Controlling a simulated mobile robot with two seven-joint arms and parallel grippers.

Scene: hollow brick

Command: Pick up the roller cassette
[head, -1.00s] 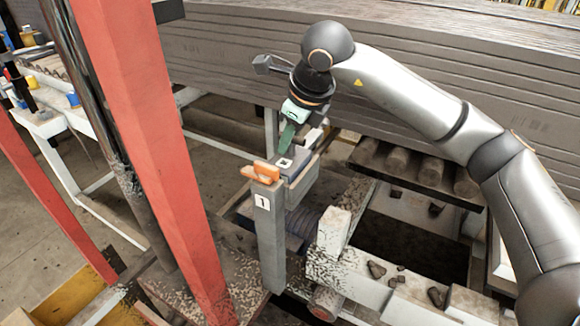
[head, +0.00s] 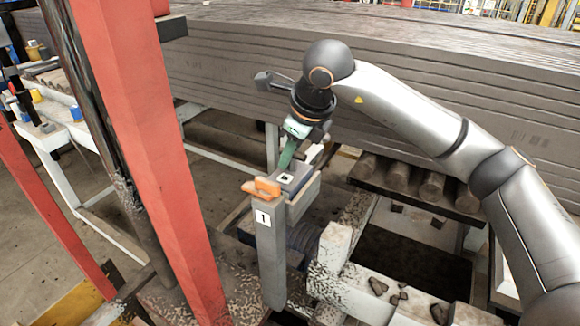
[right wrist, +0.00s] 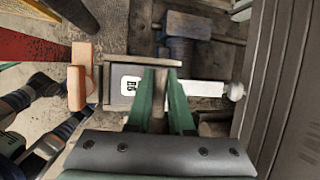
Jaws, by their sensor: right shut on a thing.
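The roller cassette (head: 299,183) is a grey block with a white label on its near end, in the middle of the head view just behind a grey post. In the right wrist view the roller cassette (right wrist: 120,97) shows its label, left of the fingers. My right gripper (head: 287,158) has green fingers that reach down onto the cassette. The right wrist view shows the right gripper (right wrist: 161,78) shut on a part of the cassette, with the fingers a little apart. The exact contact is partly hidden.
The grey post (head: 270,250) marked 1, with an orange piece (head: 262,188) on top, stands right in front of the cassette. A red upright (head: 150,150) rises to the left. A long stack of grey slabs (head: 230,65) fills the back. Rollers (head: 432,186) lie to the right.

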